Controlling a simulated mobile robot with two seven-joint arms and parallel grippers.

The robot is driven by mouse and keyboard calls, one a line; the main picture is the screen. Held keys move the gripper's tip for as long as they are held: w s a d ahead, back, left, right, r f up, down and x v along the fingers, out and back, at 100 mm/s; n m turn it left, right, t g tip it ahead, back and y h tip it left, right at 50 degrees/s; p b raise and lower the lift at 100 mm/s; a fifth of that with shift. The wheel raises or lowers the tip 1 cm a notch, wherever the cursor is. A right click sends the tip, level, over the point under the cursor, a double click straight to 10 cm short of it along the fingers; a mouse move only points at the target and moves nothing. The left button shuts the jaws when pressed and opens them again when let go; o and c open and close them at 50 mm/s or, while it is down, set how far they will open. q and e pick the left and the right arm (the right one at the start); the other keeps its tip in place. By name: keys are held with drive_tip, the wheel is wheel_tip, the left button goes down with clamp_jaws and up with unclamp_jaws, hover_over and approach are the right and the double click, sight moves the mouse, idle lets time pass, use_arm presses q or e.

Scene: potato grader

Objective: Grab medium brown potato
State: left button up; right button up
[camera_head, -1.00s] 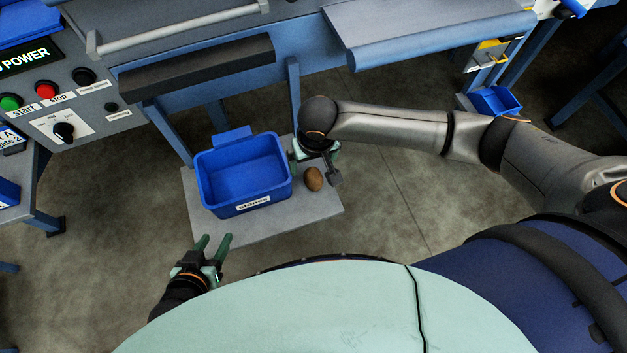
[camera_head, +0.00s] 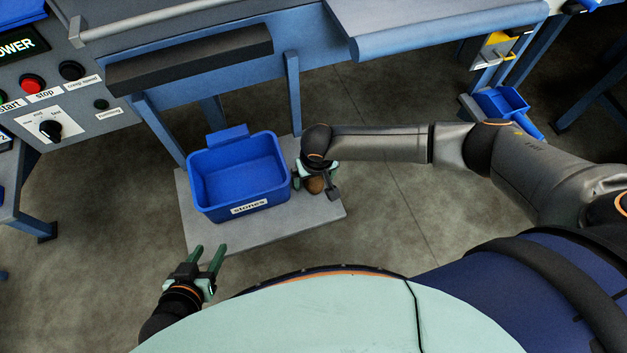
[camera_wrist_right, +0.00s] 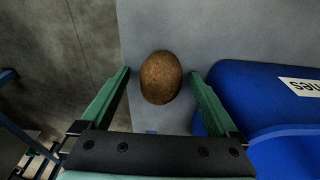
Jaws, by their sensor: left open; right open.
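A brown potato (camera_head: 315,185) lies on the grey board (camera_head: 283,226), just right of the blue bin labelled "stones" (camera_head: 240,180). In the head view my right gripper (camera_head: 316,181) is over the potato and partly hides it. In the right wrist view the potato (camera_wrist_right: 161,78) shows whole, between and a little beyond the open fingertips of my right gripper (camera_wrist_right: 160,74), with gaps on both sides. My left gripper (camera_head: 208,252) is open and empty, near the front left of the board.
The blue bin (camera_wrist_right: 265,95) stands close beside one finger of my right gripper in the wrist view. A blue machine frame (camera_head: 292,95) with a control panel rises behind the board. A small blue bin (camera_head: 500,102) is at the far right. Floor is clear right of the board.

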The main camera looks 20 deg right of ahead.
drive_tip(key=c, duration=1.5)
